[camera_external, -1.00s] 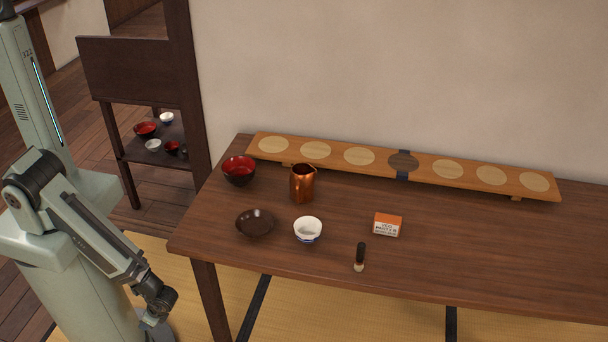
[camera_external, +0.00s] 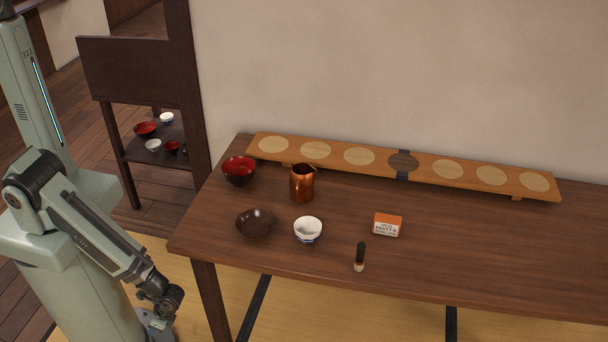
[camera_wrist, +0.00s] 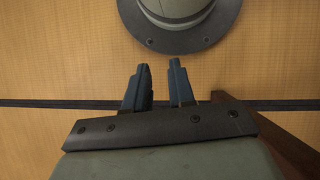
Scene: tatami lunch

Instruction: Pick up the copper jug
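The copper jug (camera_external: 302,184) stands upright on the wooden table (camera_external: 480,255), near its left end and in front of the long board. Its handle side faces the front left. My gripper shows in the wrist view (camera_wrist: 162,78), with its two dark fingers apart and nothing between them. It points down over the tatami floor. In the external view my gripper (camera_external: 160,322) hangs low, left of the table and below its top, well away from the jug.
A red-black bowl (camera_external: 239,171) stands left of the jug. A dark brown bowl (camera_external: 255,223) and a white bowl (camera_external: 308,230) stand in front. An orange-white box (camera_external: 388,225), a small brush-like item (camera_external: 360,257) and a long board (camera_external: 380,164) are also on the table.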

